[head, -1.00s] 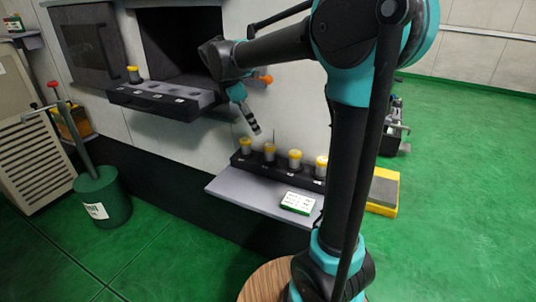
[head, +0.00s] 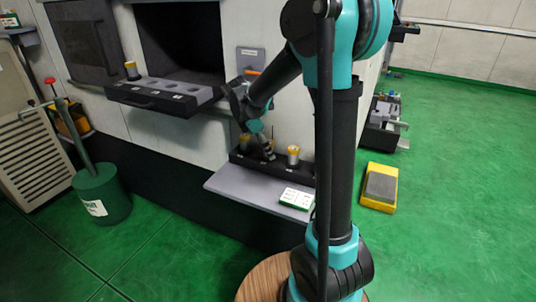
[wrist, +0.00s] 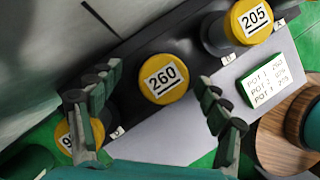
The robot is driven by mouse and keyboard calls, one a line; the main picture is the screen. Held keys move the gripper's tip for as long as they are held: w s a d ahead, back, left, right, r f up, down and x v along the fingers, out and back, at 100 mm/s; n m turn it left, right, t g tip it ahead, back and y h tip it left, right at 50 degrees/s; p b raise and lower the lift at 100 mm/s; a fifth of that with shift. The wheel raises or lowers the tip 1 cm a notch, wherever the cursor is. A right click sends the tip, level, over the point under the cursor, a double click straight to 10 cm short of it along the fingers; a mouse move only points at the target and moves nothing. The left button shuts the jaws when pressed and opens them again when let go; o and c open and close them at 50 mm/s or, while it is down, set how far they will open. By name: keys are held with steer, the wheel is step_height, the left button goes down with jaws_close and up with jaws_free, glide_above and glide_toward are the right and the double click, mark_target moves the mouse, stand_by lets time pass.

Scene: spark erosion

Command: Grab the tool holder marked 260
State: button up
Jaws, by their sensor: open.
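The tool holder marked 260 (wrist: 164,79) has a round yellow cap with a white label and sits in the black rack. In the wrist view it lies between and beyond the two fingertips of my open gripper (wrist: 158,76), with no visible contact. In the head view my gripper (head: 266,152) is low over the rack (head: 272,168) and hides part of it. The holder marked 205 (wrist: 250,20) stands to the upper right in the wrist view. Another yellow cap (wrist: 72,140) at lower left is partly covered by a finger, so its number is not fully readable.
The rack is on a grey shelf (head: 235,190) against the machine wall. A card with pot numbers (head: 297,198) lies on the shelf. A green bin (head: 101,198) stands at left, a yellow platform (head: 380,187) at right.

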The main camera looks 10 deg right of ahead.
steer(key=shift+x, duration=1.05)
steer(key=c, duration=1.6)
